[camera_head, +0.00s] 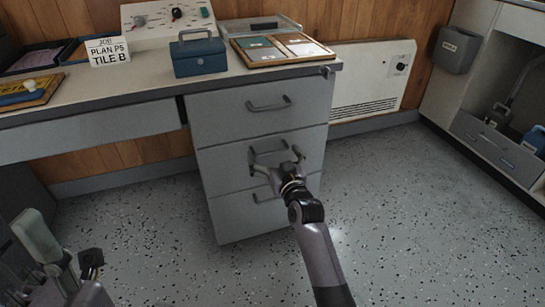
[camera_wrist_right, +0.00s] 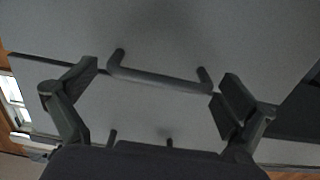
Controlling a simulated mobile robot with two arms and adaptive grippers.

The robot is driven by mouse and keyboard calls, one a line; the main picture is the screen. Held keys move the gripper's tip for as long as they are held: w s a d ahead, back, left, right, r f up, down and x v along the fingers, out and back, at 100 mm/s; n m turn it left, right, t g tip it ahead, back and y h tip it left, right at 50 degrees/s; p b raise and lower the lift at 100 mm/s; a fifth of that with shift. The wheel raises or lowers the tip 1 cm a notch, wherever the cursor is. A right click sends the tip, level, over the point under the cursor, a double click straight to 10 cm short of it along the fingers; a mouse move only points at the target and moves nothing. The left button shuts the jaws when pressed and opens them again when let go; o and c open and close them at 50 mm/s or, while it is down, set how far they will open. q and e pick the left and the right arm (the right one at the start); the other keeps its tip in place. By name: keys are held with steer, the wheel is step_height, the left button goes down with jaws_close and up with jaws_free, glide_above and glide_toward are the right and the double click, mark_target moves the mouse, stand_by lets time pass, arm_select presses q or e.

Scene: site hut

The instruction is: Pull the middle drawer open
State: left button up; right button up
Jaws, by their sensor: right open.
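The middle drawer (camera_head: 227,163) of the grey drawer unit is shut, its front flush with the drawers above and below. Its dark bar handle (camera_head: 268,146) is partly hidden behind my right gripper (camera_head: 275,160). The right gripper is open in front of the drawer, and nothing is held. In the right wrist view the handle (camera_wrist_right: 160,79) crosses the space between the two spread fingers, just beyond them; I cannot tell whether they touch it. Parts of my left arm show at the lower left of the head view; its jaws are not clear.
The top drawer (camera_head: 222,108) and bottom drawer (camera_head: 232,215) are shut. On the desk stand a blue cash box (camera_head: 199,58), a framed tray (camera_head: 241,59) and a sign (camera_head: 107,51). A white heater (camera_head: 368,80) is on the wall behind. The speckled floor (camera_head: 400,210) at right is clear.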

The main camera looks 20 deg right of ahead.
steer(key=shift+w, duration=0.3)
steer(key=shift+c, duration=0.5)
steer(key=shift+s+r, duration=0.1)
steer(key=c, duration=1.3)
